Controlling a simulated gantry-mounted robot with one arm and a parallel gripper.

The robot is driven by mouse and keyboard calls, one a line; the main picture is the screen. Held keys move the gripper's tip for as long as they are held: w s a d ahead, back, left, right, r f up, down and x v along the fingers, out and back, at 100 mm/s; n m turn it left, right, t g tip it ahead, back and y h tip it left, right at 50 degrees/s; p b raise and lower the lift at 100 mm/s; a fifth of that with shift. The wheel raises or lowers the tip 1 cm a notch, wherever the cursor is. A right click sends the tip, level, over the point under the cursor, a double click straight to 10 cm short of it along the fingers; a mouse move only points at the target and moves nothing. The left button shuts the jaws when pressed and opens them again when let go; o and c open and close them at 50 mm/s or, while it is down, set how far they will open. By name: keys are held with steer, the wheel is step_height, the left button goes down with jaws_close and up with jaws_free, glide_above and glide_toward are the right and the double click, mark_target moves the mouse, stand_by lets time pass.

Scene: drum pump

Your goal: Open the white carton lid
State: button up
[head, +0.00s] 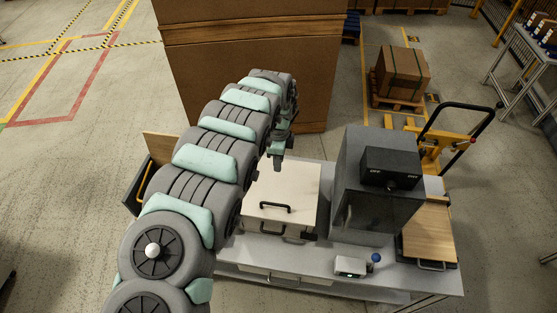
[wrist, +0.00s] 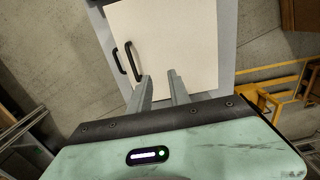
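The white carton (head: 295,190) stands on the grey table, and its flat lid looks shut. A black bar handle (head: 275,208) sits on the lid near the front edge. The lid (wrist: 180,40) also shows in the wrist view, with the lid handle (wrist: 133,62) left of my fingers. My gripper (head: 278,165) is over the back part of the carton, apart from the handle. In the wrist view my gripper's two fingers (wrist: 159,74) are parted with nothing between them. The height of the fingertips above the lid is hard to tell.
A dark grey machine (head: 375,200) stands close to the carton's right. A wooden-topped box (head: 428,230) is at the far right, and a small device with a blue knob (head: 350,266) is at the front. A large brown cardboard box (head: 250,70) stands behind the table (head: 350,290).

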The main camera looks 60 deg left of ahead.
jaws_close()
stand_by(0.8)
steer(key=shift+c, duration=2.2)
jaws_free()
steer(key=o, duration=0.7)
steer(key=shift+r+p, duration=0.45)
steer(key=shift+r, duration=4.95)
